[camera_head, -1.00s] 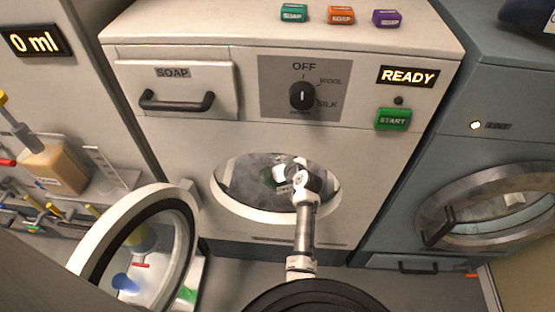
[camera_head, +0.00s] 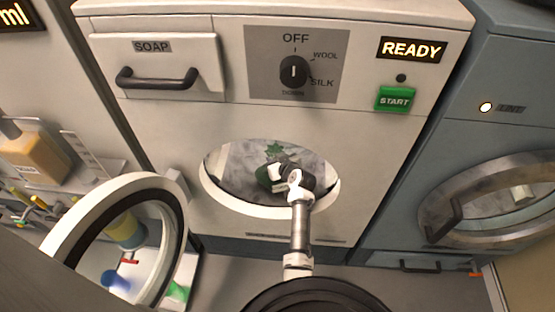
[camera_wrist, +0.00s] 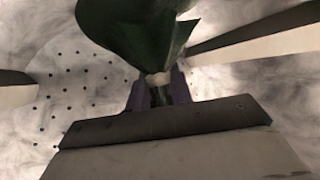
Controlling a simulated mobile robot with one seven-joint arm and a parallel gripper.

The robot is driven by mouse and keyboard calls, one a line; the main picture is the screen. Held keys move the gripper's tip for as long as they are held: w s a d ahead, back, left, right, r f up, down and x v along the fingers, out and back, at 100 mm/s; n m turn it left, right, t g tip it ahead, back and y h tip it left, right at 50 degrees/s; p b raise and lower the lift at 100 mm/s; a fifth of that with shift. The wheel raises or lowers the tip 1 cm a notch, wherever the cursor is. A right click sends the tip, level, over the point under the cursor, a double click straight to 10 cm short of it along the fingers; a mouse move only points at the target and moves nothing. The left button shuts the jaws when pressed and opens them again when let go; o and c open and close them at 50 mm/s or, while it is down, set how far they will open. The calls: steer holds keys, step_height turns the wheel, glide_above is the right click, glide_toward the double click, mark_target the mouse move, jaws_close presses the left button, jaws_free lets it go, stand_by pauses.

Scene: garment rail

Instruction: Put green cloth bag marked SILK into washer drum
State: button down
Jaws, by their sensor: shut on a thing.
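The green cloth bag (camera_head: 267,172) is inside the opening of the washer drum (camera_head: 230,160), partly hidden behind my arm. In the wrist view the green bag (camera_wrist: 135,30) fills the top middle, with its neck between the two fingers of my gripper (camera_wrist: 160,85). My gripper is shut on the bag's neck, and the perforated drum wall (camera_wrist: 75,85) is around it. The SILK mark does not show. The round washer door (camera_head: 60,235) stands open at the left.
The washer front has a soap drawer (camera_head: 165,78), a dial (camera_head: 293,70) pointing up towards OFF, a READY display (camera_head: 411,49) and a green START button (camera_head: 395,99). A blue-grey machine (camera_head: 500,75) stands at the right. A shelf with a bottle (camera_head: 35,155) is at the left.

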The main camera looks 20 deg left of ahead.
steer(key=shift+f, duration=0.25)
steer(key=c, duration=1.2)
jaws_free()
steer(key=shift+o, duration=0.2)
steer(key=shift+f, duration=0.1)
steer(key=b+v, duration=0.2)
steer(key=v, duration=1.2)
steer(key=shift+a, duration=0.1)
